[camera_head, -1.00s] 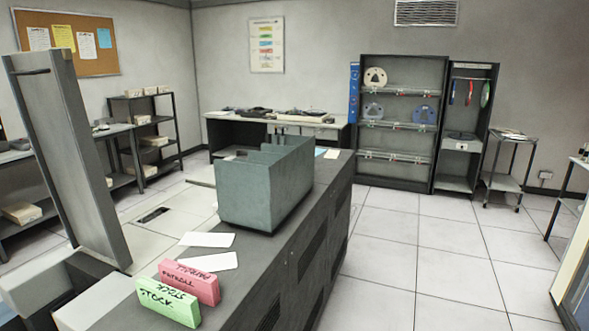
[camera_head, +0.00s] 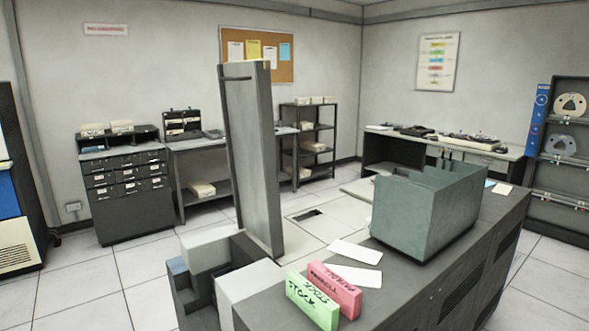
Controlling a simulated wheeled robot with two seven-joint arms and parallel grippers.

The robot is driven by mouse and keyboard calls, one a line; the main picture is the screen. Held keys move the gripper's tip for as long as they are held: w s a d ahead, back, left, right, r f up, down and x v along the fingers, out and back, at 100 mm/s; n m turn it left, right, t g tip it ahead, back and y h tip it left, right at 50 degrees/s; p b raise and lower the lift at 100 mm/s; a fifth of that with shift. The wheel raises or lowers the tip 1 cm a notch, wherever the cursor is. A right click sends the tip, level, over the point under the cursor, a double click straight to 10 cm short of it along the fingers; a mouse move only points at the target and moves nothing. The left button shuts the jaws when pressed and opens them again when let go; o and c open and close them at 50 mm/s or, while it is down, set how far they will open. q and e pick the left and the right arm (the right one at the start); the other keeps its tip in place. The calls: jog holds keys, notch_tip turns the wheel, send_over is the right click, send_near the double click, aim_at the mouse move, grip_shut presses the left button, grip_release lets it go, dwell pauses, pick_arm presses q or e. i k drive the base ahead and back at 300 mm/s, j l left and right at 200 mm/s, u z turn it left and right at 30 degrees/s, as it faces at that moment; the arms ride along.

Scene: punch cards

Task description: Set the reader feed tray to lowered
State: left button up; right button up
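A tall grey panel (camera_head: 250,165) stands almost upright beside the left end of the long dark counter-high machine (camera_head: 440,285). It has a narrow dark bar near its top, and it may be the reader feed tray, but I cannot tell for sure. Its foot meets a low grey stepped block (camera_head: 212,250) at the near left. An open-topped grey-green bin (camera_head: 420,215) sits on the machine. Neither of my grippers is in view.
A pink card block (camera_head: 335,290) marked PAYROLL and a green one (camera_head: 312,302) marked STOCK lie on the machine, near two white cards (camera_head: 355,252). A card cabinet (camera_head: 127,190) and a shelf (camera_head: 310,140) stand along the back. Floor (camera_head: 100,285) at left is clear.

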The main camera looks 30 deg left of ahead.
aim_at(245, 93)
jog(key=u, duration=1.15)
jog(key=z, duration=0.5)
jog(key=i+j+z, duration=0.15)
jog(key=j+z, duration=0.15)
jog(key=i+j+z, duration=0.15)
jog(key=j+z, duration=0.15)
jog(key=j, duration=0.2)
jog(key=j+z, duration=0.3)
jog(key=j, duration=0.15)
jog(key=i, duration=0.05)
